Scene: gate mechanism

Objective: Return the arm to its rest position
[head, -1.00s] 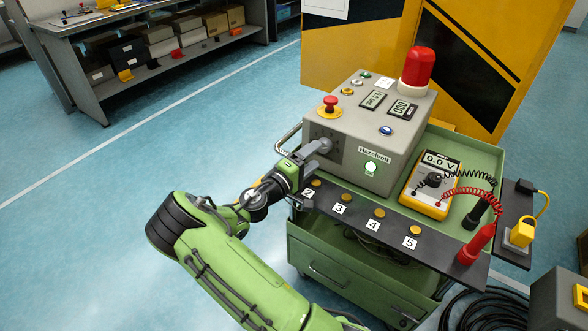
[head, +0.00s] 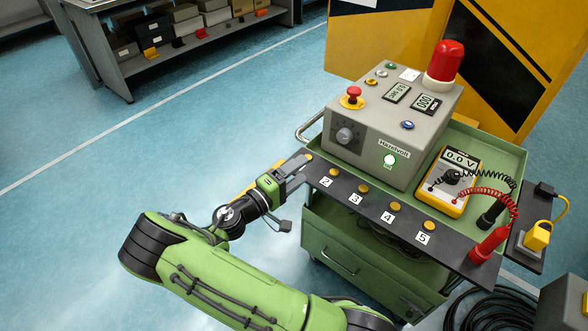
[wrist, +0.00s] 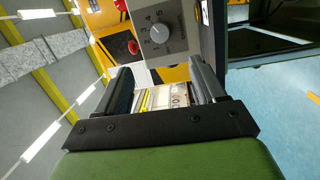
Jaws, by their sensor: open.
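My green arm reaches in from the bottom of the head view. My gripper (head: 296,163) is just left of the grey control box (head: 385,125), near the left end of the black strip with numbered contacts. Its jaws are apart, and no held thing shows between them. In the wrist view, my gripper (wrist: 165,88) shows two dark fingers spread at either side. The box's round grey knob (head: 345,135) is uncovered, and it also shows in the wrist view (wrist: 158,34), beyond and apart from the fingers.
A green cart (head: 345,255) carries the box, a yellow multimeter (head: 453,180) reading 0.0 V and a red probe (head: 488,246). The black strip (head: 375,203) runs along its front. Black cable lies on the floor at lower right. Blue floor (head: 150,190) at left is clear.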

